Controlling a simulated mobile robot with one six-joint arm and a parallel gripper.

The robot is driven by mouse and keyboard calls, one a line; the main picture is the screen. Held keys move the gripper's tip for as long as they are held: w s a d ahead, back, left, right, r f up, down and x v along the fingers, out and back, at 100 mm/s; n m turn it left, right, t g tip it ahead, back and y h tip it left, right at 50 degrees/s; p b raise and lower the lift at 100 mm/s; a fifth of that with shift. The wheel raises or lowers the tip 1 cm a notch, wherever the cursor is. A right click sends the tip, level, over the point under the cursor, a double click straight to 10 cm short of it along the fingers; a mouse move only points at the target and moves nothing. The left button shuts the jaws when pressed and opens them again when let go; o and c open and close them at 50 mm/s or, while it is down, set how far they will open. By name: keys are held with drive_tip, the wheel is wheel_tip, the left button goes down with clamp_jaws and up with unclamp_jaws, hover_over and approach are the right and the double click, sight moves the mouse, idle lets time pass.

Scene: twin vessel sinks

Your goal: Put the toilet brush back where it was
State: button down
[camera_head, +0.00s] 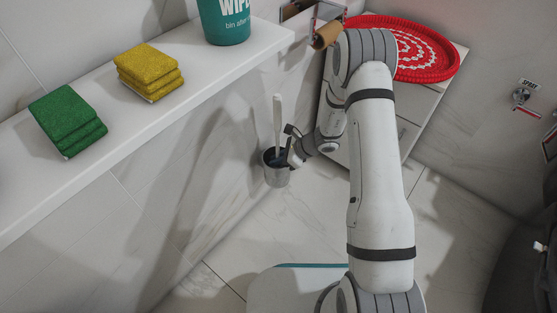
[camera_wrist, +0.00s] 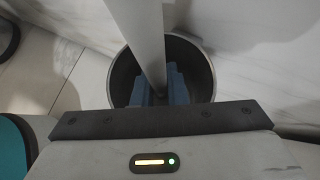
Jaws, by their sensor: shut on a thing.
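The toilet brush (camera_head: 277,124) has a white handle and stands upright in the head view, its lower part inside a round grey metal holder (camera_head: 277,177) on the floor by the wall. My gripper (camera_head: 287,157) is at the holder's mouth, on the brush. In the wrist view the white handle (camera_wrist: 140,28) runs down between the two blue-grey fingers (camera_wrist: 160,88), which are shut on it. The dark round holder (camera_wrist: 205,72) surrounds the fingers and handle from this angle. The brush head is hidden, and I cannot tell whether it touches the holder's bottom.
A white ledge (camera_head: 200,70) with green sponges (camera_head: 68,120), yellow sponges (camera_head: 149,70) and a teal wipes tub (camera_head: 224,22) runs along the wall above. A cabinet (camera_head: 408,128) with a red woven tray (camera_head: 440,62) stands behind my arm. A toilet roll (camera_head: 327,34) hangs nearby.

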drive_tip(key=shift+f, duration=0.1)
drive_tip(key=c, duration=1.7)
unclamp_jaws()
drive_tip(key=shift+c, duration=0.2)
drive_tip(key=p+v, duration=0.4)
drive_tip(key=v, duration=0.8)
drive_tip(key=s+r+n+g+h, duration=0.1)
drive_tip(key=s+r+n+h, duration=0.1)
drive_tip(key=s+r+n, duration=0.55)
drive_tip(key=s+r+n+g+h, duration=0.1)
drive_tip(key=s+r+n, duration=0.3)
drive_tip(key=r, duration=0.7)
drive_tip(key=s+d+r+n+t+h, duration=0.1)
drive_tip(key=s+d+r+n+h, duration=0.5)
drive_tip(key=s, duration=0.6)
wheel_tip(320, 180, up, 3)
drive_tip(key=shift+s+d+f+n+t, duration=0.15)
drive_tip(key=shift+s+d+n+t, duration=0.2)
drive_tip(key=shift+d+n, duration=0.85)
